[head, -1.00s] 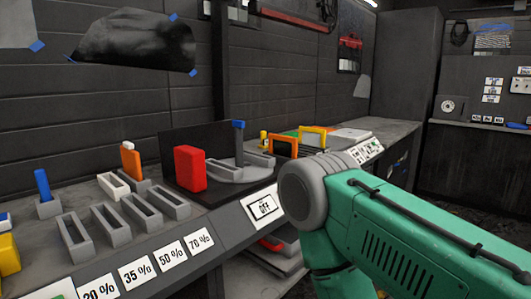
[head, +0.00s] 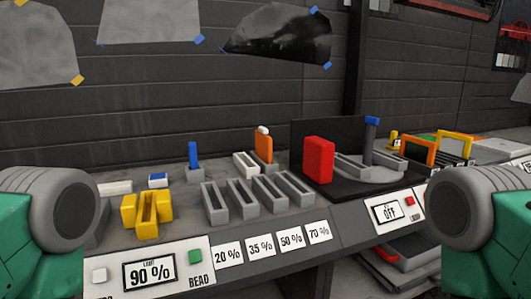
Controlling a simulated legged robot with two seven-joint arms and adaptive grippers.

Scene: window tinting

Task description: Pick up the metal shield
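I cannot make out for certain which thing is the metal shield. A dark upright panel (head: 300,138) stands on the bench behind a red block (head: 319,160). Grey slotted holders (head: 243,197) stand in a row at the bench's middle. Only green and grey links of my two arms show, at the left and right edges of the head view. Both of my grippers are out of view.
The bench (head: 190,222) holds a yellow slotted holder (head: 147,213), an orange tool (head: 263,146) and a blue-handled tool (head: 193,155). Its front carries a 90 % display (head: 149,273) and an OFF display (head: 387,212). Orange and yellow frames (head: 418,150) stand at right.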

